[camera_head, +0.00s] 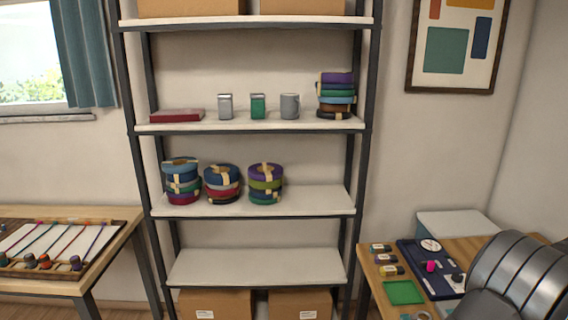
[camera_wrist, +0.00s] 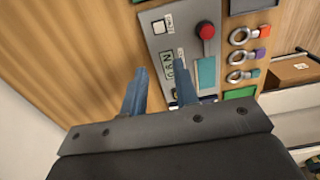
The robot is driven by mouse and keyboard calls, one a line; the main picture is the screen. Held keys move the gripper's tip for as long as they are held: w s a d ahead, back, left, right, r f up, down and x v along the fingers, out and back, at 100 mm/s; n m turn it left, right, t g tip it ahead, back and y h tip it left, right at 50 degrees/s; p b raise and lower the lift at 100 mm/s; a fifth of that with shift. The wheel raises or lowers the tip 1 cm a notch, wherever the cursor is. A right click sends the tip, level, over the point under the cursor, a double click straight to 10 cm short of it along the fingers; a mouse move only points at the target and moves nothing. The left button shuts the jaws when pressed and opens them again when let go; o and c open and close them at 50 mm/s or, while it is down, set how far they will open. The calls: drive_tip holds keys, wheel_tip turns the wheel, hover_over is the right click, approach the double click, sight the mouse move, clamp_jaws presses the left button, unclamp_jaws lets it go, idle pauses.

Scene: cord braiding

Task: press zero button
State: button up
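In the wrist view a grey panel (camera_wrist: 188,50) lies on the wooden table. The labels are too small to read, so I cannot tell for sure which control is the zero button. My gripper (camera_wrist: 160,80) is open and empty. Its two blue-grey fingers are apart, over the near end of the panel, and the right finger hides part of it. I cannot tell their height above it.
Several ringed items (camera_wrist: 240,56) lie right of the panel, by a green tray (camera_wrist: 240,93). In the head view the right table (camera_head: 375,293) holds a green tray (camera_head: 403,292) and a dark blue tray (camera_head: 414,253). A shelf (camera_head: 255,203) with stacked cord spools stands in the middle.

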clamp_jaws()
idle(1.2)
